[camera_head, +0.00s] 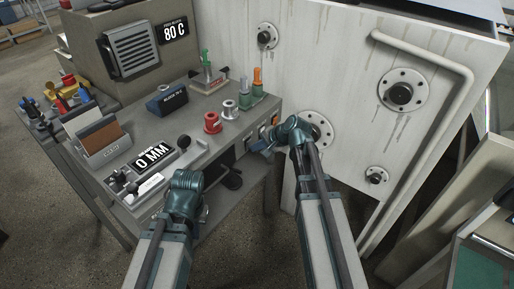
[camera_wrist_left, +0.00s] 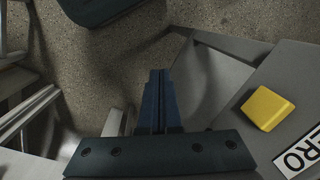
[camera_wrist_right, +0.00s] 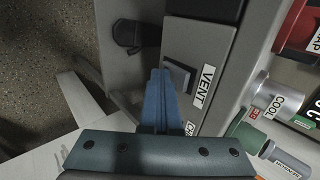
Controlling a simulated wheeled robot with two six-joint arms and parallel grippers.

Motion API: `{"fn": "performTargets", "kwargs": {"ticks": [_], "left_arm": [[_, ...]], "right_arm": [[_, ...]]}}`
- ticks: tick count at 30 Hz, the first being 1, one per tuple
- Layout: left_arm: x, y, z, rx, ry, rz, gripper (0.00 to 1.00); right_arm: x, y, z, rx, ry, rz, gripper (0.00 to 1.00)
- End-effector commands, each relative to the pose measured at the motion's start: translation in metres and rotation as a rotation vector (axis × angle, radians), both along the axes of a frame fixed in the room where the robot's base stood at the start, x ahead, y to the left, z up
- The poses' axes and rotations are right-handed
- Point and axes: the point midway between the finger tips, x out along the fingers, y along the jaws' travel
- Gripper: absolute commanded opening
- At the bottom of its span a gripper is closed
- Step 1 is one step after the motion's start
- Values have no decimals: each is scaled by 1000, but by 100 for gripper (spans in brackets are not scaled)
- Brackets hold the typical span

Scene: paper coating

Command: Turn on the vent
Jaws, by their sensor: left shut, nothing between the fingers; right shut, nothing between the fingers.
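The VENT label (camera_wrist_right: 207,85) is on the bench's grey side panel in the right wrist view. A dark rectangular switch (camera_wrist_right: 180,74) sits beside it. My right gripper (camera_wrist_right: 160,75) is shut and empty, its tips close to the switch; I cannot tell whether they touch it. In the head view my right gripper (camera_head: 258,147) is at the right end of the bench, by the labelled panel. My left gripper (camera_wrist_left: 160,75) is shut and empty over the front edge of the bench. In the head view its wrist (camera_head: 187,182) hides the tips.
A yellow block (camera_wrist_left: 268,107) shows in the left wrist view. A large white panel (camera_head: 330,60) with round fittings stands behind my right arm.

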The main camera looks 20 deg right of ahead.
Motion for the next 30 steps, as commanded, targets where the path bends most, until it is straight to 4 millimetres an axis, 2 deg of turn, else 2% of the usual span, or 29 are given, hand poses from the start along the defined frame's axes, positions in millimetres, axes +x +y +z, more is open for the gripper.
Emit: {"fn": "performTargets", "kwargs": {"ticks": [8,18,30], "left_arm": [[0,0,2,0,0,0,0],[0,0,17,0,0,0,0],[0,0,17,0,0,0,0]], "right_arm": [[0,0,2,0,-1,1,0],[1,0,17,2,-2,1,0],[-1,0,17,2,-1,1,0]]}}
